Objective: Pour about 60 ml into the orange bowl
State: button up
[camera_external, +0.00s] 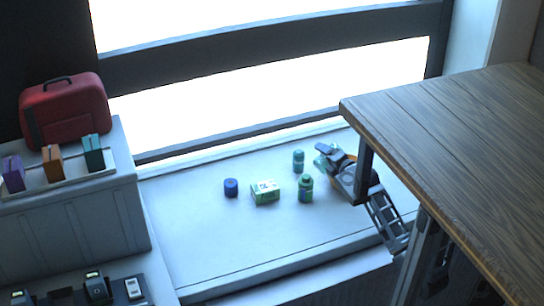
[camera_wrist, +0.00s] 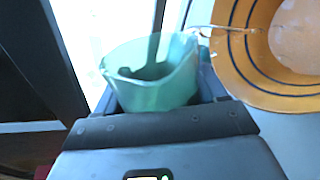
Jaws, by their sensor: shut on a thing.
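A translucent green pouring cup (camera_wrist: 150,88) is held between the fingers of my gripper (camera_wrist: 163,84), which is shut on it. The cup's mouth faces the wrist camera, with its lip towards the orange bowl. The orange bowl (camera_wrist: 238,62), with dark rings, is at the right of the wrist view and partly cut off. A thin clear streak runs from the lip over the bowl's rim, and a pale patch inside looks like liquid; the amount cannot be told. In the external view, my gripper (camera_external: 331,157) and the green cup (camera_external: 321,162) largely hide the bowl.
A teal bottle (camera_external: 298,161), a green bottle (camera_external: 306,189), a green and white box (camera_external: 265,192) and a blue can (camera_external: 231,187) stand left of my gripper on the pale surface (camera_external: 220,240). A wooden tabletop (camera_external: 460,140) overhangs at right. A red case (camera_external: 65,110) stands far left.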

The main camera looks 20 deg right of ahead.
jog(key=shift+w+d+r+m+y+p, duration=0.2)
jog(key=shift+d+m+y+p, duration=0.15)
jog(key=shift+d+m, duration=0.2)
dwell(0.7)
jog(key=shift+s+a+n, duration=0.25)
jog(key=shift+a+n, duration=0.4)
jog(key=shift+n, duration=0.1)
jog(key=shift+r+n+h, duration=0.15)
jog(key=shift+n+h, duration=0.3)
jog(key=shift+n, duration=0.05)
jog(key=shift+f+n, duration=0.3)
jog(key=shift+f+n+h, duration=0.2)
jog(key=shift+n+h, duration=0.1)
jog(key=shift+r+n+t+p, duration=0.3)
jog(key=shift+r+n+p, duration=0.25)
jog(key=shift+p, duration=0.3)
jog(key=shift+f+n+h, duration=0.3)
jog(key=shift+f+n, duration=0.1)
jog(key=shift+n, duration=0.15)
jog(key=shift+f, duration=0.1)
